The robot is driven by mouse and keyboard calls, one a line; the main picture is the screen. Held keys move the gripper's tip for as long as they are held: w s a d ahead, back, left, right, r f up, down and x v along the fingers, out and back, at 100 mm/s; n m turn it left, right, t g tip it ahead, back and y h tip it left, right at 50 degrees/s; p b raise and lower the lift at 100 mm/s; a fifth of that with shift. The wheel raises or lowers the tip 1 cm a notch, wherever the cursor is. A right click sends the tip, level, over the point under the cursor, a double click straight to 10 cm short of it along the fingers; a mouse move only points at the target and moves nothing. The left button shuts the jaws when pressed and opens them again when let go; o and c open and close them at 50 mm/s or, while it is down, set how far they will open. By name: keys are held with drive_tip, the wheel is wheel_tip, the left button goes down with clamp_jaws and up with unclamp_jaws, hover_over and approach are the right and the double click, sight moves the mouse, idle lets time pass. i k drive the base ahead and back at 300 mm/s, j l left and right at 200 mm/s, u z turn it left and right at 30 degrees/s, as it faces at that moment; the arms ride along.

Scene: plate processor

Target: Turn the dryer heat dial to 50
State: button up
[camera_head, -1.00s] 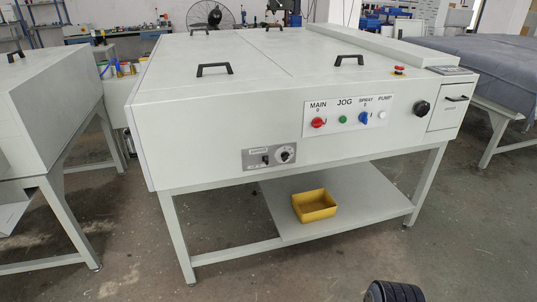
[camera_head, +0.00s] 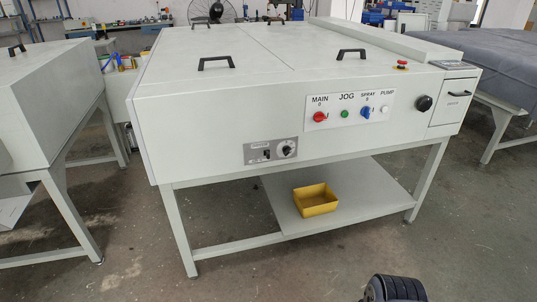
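The white plate processor (camera_head: 200,110) stands in front of me on a metal frame. Low on its front face is a small grey dryer panel (camera_head: 271,160). The heat dial (camera_head: 287,149) sits at the panel's right side, with a dark knob on a pale scale. Its numbers and pointer setting are too small to read. A small black switch (camera_head: 267,154) is left of the dial. My gripper is not in view, and nothing touches the dial.
A white control panel (camera_head: 347,119) with red, green and blue controls is up and right of the dial. A black knob (camera_head: 424,103) is further right. A yellow bin (camera_head: 315,199) sits on the lower shelf. Another white machine (camera_head: 48,100) stands left. The floor in front is mostly clear.

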sight(286, 150)
drive_tip(key=i+j+z, duration=0.5)
drive_tip(key=i+j, duration=0.2)
